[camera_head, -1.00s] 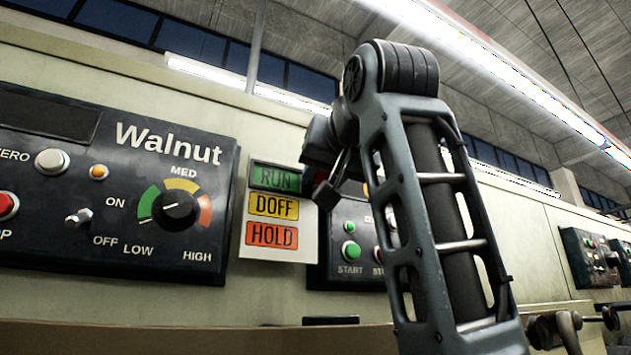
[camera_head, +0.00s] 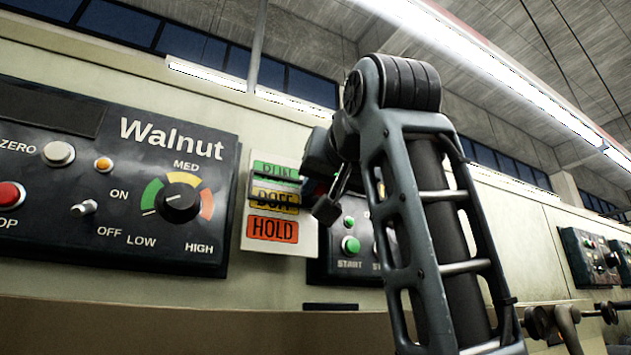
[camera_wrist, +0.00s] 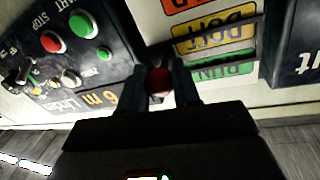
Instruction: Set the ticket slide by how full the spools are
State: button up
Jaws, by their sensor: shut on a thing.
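The ticket board (camera_head: 282,246) carries a green RUN, a yellow DOFF and an orange HOLD label, top to bottom. The slide (camera_head: 273,206), a dark-edged window frame, lies across the lower part of RUN and much of DOFF; HOLD is uncovered. In the wrist view the board is upside down and a dark bar of the slide (camera_wrist: 225,36) crosses DOFF. My gripper (camera_head: 322,190) is at the board's right edge, its tips partly hidden by my arm. In the wrist view my gripper (camera_wrist: 159,84) is shut on a red knob (camera_wrist: 158,80). No spools are in view.
The Walnut panel (camera_head: 120,235) stands left of the board, its dial (camera_head: 178,203) pointing toward the low green end. A panel with a START button (camera_head: 350,245) is close behind my gripper on the right. More panels (camera_head: 583,260) stand farther right.

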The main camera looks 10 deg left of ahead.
jog(key=shift+f+b, duration=1.85)
jog(key=shift+f, duration=1.25)
jog(key=o, duration=1.1)
jog(key=shift+b+v, duration=0.95)
jog(key=shift+v, duration=2.95)
jog(key=shift+f, duration=0.1)
